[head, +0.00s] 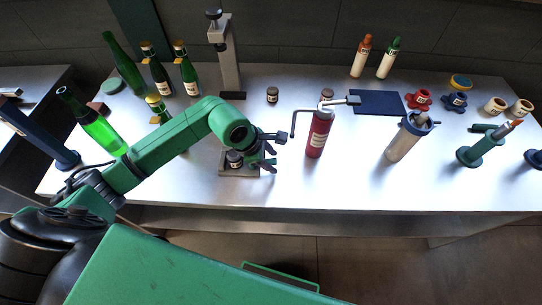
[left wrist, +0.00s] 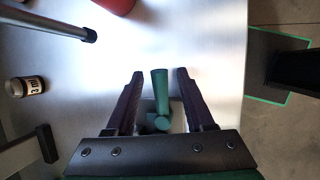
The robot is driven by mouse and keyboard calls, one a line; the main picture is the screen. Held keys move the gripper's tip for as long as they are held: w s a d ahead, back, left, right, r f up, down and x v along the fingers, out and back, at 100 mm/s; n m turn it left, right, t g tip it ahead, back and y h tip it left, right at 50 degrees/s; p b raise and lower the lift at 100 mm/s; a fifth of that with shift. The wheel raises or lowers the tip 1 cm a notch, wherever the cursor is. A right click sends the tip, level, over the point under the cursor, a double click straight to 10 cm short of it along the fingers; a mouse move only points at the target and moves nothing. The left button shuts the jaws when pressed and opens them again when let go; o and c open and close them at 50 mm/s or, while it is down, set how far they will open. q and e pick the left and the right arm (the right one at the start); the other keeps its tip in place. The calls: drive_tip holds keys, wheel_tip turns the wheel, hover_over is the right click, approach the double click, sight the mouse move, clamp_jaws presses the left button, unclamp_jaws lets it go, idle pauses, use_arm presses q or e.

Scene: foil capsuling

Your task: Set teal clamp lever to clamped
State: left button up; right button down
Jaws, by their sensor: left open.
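The teal clamp lever (left wrist: 160,90) shows in the left wrist view as a short teal rod with a round teal hub at its lower end. It lies between the two dark fingers of my left gripper (left wrist: 157,82), with a gap on each side. In the head view my left gripper (head: 270,151) is open, low over the right end of a small grey fixture (head: 244,171) near the table's front edge. The gripper and wrist hide most of the lever there. A small dark labelled jar (head: 235,158) stands at the fixture. My right gripper is in neither view.
A tall grey press (head: 228,60) and a small jar (head: 272,95) stand behind. The front table strip right of the gripper is clear.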

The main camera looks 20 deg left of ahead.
use_arm(q)
clamp_jaws()
idle(1.4)
